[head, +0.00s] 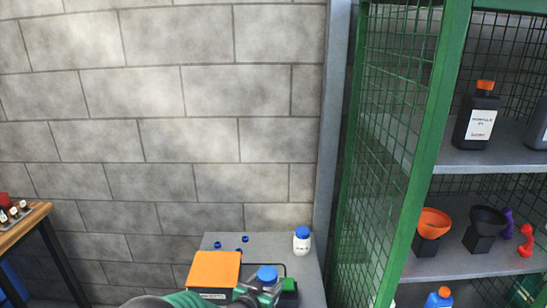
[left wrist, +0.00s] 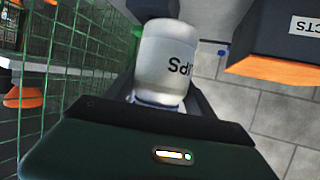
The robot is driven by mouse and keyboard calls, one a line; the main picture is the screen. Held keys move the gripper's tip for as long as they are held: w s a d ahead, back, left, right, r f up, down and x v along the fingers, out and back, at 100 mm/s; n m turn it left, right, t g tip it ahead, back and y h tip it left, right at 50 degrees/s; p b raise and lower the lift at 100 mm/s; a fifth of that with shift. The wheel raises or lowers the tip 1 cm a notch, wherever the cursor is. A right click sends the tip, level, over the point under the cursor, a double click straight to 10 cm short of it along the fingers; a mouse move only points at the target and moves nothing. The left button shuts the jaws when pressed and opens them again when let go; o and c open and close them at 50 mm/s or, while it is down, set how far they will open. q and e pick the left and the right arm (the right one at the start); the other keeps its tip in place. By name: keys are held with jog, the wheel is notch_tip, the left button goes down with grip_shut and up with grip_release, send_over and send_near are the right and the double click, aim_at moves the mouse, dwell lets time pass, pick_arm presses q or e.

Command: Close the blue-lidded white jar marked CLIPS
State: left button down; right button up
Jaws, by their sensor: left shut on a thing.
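My left gripper (head: 262,289) is shut at the front of the grey table in the head view, around a jar with a blue lid (head: 267,273). In the left wrist view the white jar (left wrist: 163,60) sits between the fingers. Its lettering is upside down and partly cut off; the visible end fits CLIPS. Some blue shows at its end by the palm, mostly hidden. I cannot tell how the lid sits on it. A second white jar with a blue lid (head: 302,240) stands upright at the table's back right; its label is too small to read. My right gripper is not in view.
A dark box with an orange top (head: 213,270) stands just left of the gripper. Several small blue pieces (head: 237,252) lie on the grey table (head: 268,241). A green mesh cage (head: 385,150) with shelves rises at the right. A wooden bench (head: 22,222) stands far left.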

pick_arm(q)
jog(key=s+a+f+m+g+h, duration=0.1)
jog(key=s+a+f, duration=0.25)
jog(key=a, duration=0.35)
jog(key=s+a+f+m+g+h, duration=0.1)
jog(key=s+a+f+m, duration=0.1)
jog(key=s+a, duration=0.35)
jog(key=s+a+m+g+h, duration=0.1)
jog(key=s+a+h, duration=0.1)
jog(key=s, duration=0.6)
jog(key=s+a+m+g+h, duration=0.1)
jog(key=s+a+m, duration=0.1)
jog(key=s, duration=0.7)
jog(key=shift+a+g+h, duration=0.4)
jog(key=shift+a, duration=0.35)
jog(key=shift+w+f, duration=0.1)
jog(key=w+d+f+m+g+h, duration=0.2)
jog(key=d+m+g, duration=0.6)
jog(key=d, duration=0.7)
jog(key=shift+d+g, duration=0.2)
jog(key=shift+g, duration=0.3)
